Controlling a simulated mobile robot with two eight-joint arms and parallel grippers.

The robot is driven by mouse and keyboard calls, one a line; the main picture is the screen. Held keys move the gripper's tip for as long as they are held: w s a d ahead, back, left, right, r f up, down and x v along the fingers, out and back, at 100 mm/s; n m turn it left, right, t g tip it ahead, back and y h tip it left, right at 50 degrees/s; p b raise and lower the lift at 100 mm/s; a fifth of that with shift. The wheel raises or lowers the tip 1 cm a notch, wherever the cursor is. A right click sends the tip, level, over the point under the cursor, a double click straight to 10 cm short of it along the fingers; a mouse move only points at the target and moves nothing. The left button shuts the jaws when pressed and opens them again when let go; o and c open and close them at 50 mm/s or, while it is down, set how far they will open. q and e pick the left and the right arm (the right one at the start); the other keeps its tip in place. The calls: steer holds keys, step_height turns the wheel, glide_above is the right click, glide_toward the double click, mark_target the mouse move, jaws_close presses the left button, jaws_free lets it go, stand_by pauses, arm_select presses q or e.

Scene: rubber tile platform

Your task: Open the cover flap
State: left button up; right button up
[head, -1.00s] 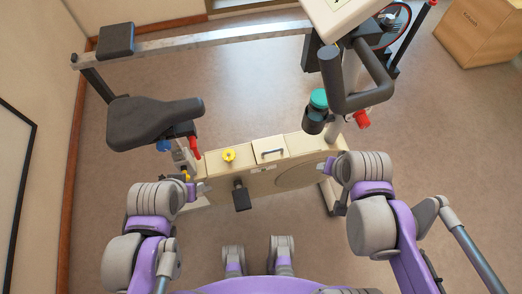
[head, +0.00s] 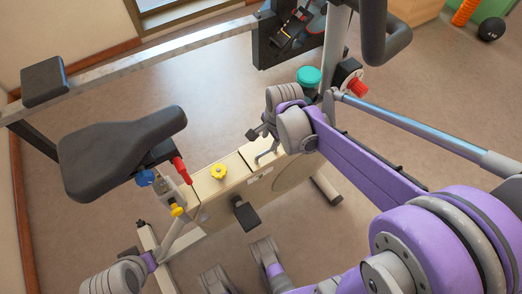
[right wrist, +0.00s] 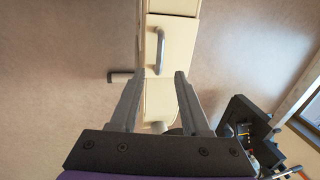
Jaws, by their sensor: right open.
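The cover flap (right wrist: 180,45) is a cream panel on top of the exercise bike's cream body, with a grey bar handle (right wrist: 159,50). In the head view the flap (head: 252,156) is partly hidden by my right gripper (head: 259,147). The flap looks shut. In the right wrist view my right gripper (right wrist: 160,74) is open and empty. Its fingertips lie on either side of the handle's near end, and contact cannot be told. My left arm shows at the lower left of the head view, and its gripper (head: 150,258) is too unclear to read.
A yellow knob (head: 218,171) sits left of the flap. The black saddle (head: 120,155) overhangs the left. A teal-lidded bottle (head: 308,76) and dark handlebar (head: 385,38) stand close behind my right arm. A pedal (head: 245,215) sticks out in front.

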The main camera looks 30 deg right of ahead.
mark_target(266, 152)
steer(key=f+b, duration=0.1)
steer(key=f, duration=0.2)
steer(key=w+f, duration=0.1)
steer(key=f, duration=0.2)
steer(key=f+b, duration=0.1)
steer(key=f, duration=0.2)
steer(key=shift+w+a+b, duration=0.1)
steer(key=shift+w+b, duration=0.2)
steer(key=shift+w, duration=0.1)
arm_select(q)
step_height(266, 152, down, 4)
steer(key=shift+w+r, duration=0.15)
steer(key=shift+r, duration=0.05)
arm_select(e)
steer(key=shift+r, duration=0.1)
jaws_close()
